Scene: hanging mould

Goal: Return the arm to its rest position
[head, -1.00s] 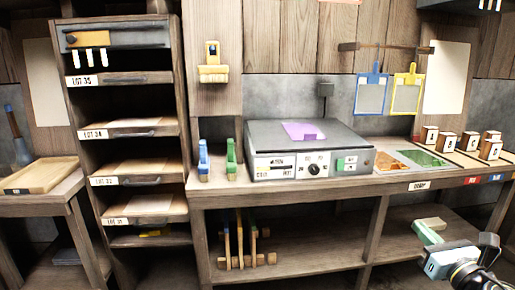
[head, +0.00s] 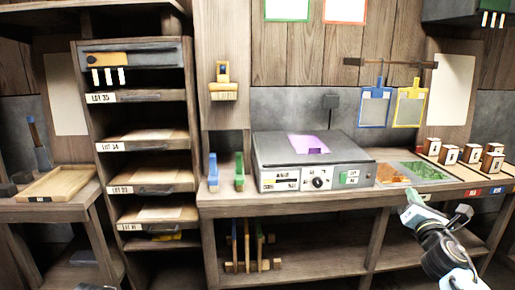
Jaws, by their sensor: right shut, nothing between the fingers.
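My right gripper (head: 412,208) is at the lower right of the head view, in front of the bench's front edge. It is shut and empty, with its dark and white arm coming up from the bottom right corner. It touches nothing that I can make out. My left gripper is not in view.
The workbench (head: 290,201) carries a grey box with a purple sheet (head: 308,144), blue and green clamps (head: 239,171) and several small labelled blocks (head: 472,153). A blue-framed mould (head: 374,106) and a yellow one (head: 410,106) hang above. A drawer rack (head: 148,160) stands left.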

